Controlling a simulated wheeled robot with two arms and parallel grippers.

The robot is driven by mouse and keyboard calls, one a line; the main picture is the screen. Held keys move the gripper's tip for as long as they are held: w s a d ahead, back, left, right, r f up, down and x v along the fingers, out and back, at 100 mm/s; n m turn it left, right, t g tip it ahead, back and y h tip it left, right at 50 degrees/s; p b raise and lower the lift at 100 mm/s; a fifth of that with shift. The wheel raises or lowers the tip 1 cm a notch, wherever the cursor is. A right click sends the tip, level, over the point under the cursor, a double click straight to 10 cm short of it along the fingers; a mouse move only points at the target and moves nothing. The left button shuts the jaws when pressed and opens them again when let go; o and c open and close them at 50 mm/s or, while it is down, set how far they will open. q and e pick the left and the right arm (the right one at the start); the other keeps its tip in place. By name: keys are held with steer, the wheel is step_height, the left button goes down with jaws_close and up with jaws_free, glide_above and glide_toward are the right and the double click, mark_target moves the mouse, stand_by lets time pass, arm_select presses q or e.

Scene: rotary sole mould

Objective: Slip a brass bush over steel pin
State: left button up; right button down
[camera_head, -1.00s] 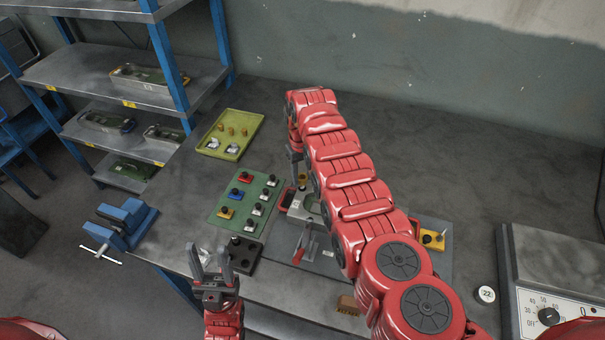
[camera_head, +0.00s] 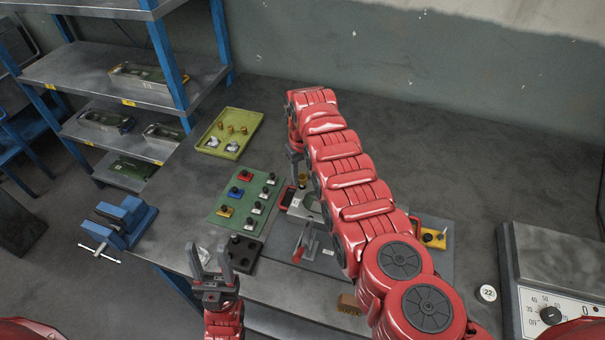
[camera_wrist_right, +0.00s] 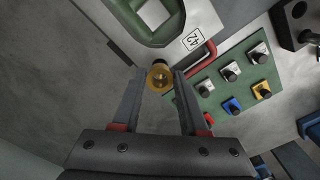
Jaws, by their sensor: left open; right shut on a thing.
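My right gripper (camera_wrist_right: 158,82) is shut on a brass bush (camera_wrist_right: 160,76), seen end-on between the fingertips in the right wrist view. The bush also shows in the head view (camera_head: 302,179), below the right arm's end. It is over the edge of a grey mould (camera_wrist_right: 120,30) with a green cavity and a "42" label; I cannot tell whether it touches. No steel pin can be made out; the bush and gripper may cover it. My left gripper (camera_head: 210,262) is open and empty at the bench's front left. More brass bushes (camera_head: 231,129) stand in the yellow tray (camera_head: 212,150).
A green board (camera_head: 233,216) with several coloured, black-knobbed pieces lies left of the mould. A black block (camera_head: 243,252) sits in front of it. My right arm hides part of the mould.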

steer(key=shift+f+b, duration=0.3)
steer(key=shift+f, duration=0.2)
steer(key=shift+f+b, duration=0.1)
steer(key=shift+b, duration=0.2)
stand_by(0.4)
steer(key=shift+f+b, duration=0.35)
steer(key=shift+f, duration=0.15)
jaws_free()
stand_by(0.6)
